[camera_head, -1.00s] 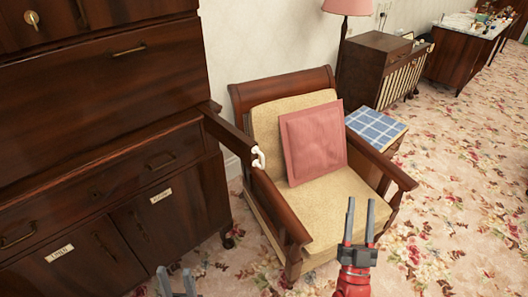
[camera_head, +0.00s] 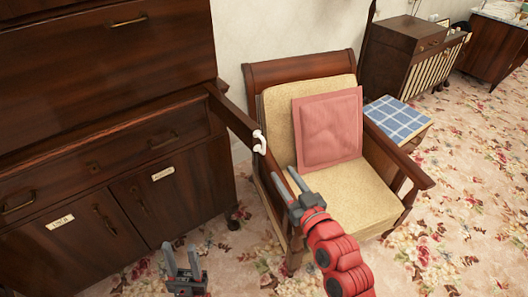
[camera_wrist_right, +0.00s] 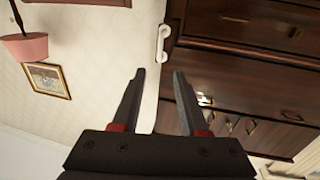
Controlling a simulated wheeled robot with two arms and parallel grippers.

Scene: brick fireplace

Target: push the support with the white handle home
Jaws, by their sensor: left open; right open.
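The support (camera_head: 235,118) is a dark wooden bar sticking out of the bureau toward the armchair. Its white handle (camera_head: 260,142) is on the bar's outer end. The handle also shows in the right wrist view (camera_wrist_right: 163,44), beyond the fingertips and near the top middle. My right gripper (camera_head: 285,180) is open and empty, below and to the right of the handle, apart from it, over the armchair's near side. It shows open in the right wrist view (camera_wrist_right: 158,72). My left gripper (camera_head: 180,250) is open and empty, low in front of the bureau doors.
The dark bureau (camera_head: 100,125) fills the left. The armchair (camera_head: 350,190), with a pink cushion (camera_head: 328,128), stands close by the support's end and under my right arm. A blue checked stool (camera_head: 397,118) stands beyond it. Flowered carpet (camera_head: 460,210) is free at the right.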

